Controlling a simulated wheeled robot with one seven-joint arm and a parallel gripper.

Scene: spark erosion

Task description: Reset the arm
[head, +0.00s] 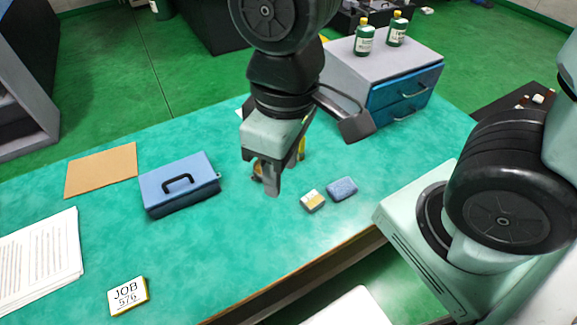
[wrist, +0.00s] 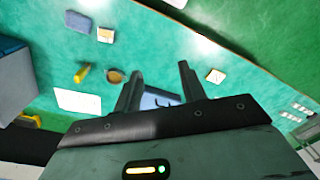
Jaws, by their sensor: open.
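My gripper (head: 270,180) hangs above the green-topped table (head: 215,245) in the head view, fingers pointing down. In the wrist view its two fingers (wrist: 161,75) stand apart with nothing held between them. A blue case with a black handle (head: 179,186) lies left of the gripper in the head view; part of it (wrist: 158,99) shows beyond and between the fingers in the wrist view. Yellow and brown items are partly hidden behind the gripper in the head view. The wrist view shows them as a yellow piece (wrist: 82,73) and a round brown item (wrist: 115,76) on the table.
A yellow-and-white block (head: 313,201) and a blue sponge-like block (head: 342,188) lie right of the gripper. A drawer unit (head: 385,62) bears two green bottles (head: 364,40). A JOB card (head: 128,296), papers (head: 42,258) and a brown board (head: 101,170) lie left.

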